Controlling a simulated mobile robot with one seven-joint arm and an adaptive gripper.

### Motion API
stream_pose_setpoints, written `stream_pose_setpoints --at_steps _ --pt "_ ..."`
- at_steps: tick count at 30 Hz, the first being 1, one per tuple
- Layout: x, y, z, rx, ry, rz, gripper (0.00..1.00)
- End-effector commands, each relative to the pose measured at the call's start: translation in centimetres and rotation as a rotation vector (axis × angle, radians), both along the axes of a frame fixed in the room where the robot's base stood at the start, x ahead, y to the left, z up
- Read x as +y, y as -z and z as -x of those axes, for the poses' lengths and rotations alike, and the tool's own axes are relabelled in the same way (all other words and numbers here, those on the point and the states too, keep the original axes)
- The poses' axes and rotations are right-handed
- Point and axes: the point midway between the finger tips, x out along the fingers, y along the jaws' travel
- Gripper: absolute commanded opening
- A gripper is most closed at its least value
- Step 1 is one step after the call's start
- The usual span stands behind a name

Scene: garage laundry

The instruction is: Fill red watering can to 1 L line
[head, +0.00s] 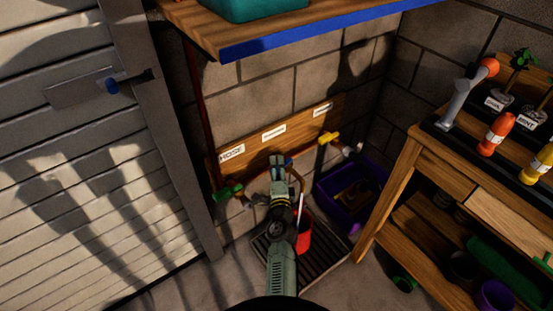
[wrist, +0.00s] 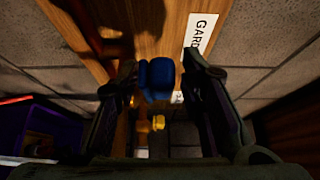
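The red watering can (head: 304,238) stands on the dark drain grate under the taps, partly hidden behind my arm. A pale upright strip shows at it; no 1 L line or water level can be made out. A blue tap handle (head: 288,161) is at the wooden board, mostly hidden by my gripper (head: 278,164). In the wrist view the blue handle (wrist: 157,79) lies between the two fingers of my gripper (wrist: 162,80), with gaps on both sides. The gripper is open. A green tap (head: 229,191) is left of it and a yellow tap (head: 328,138) right.
The wooden board (head: 300,128) carries labels, small in the head view. A purple crate (head: 348,208) stands right of the can. A wooden bench (head: 425,160) with bottles and tools fills the right side. A blue-edged shelf (head: 300,32) overhangs above. A shutter door (head: 70,150) is at left.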

Motion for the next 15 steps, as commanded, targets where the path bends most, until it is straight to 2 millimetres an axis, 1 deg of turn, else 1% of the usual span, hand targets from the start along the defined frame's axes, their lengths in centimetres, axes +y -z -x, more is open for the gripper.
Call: stream_pose_setpoints --at_steps 9,15 --pt "0.01 0.01 0.06 0.0 0.0 0.0 0.36" --pt "0.01 0.02 0.06 0.0 0.0 0.0 0.23"
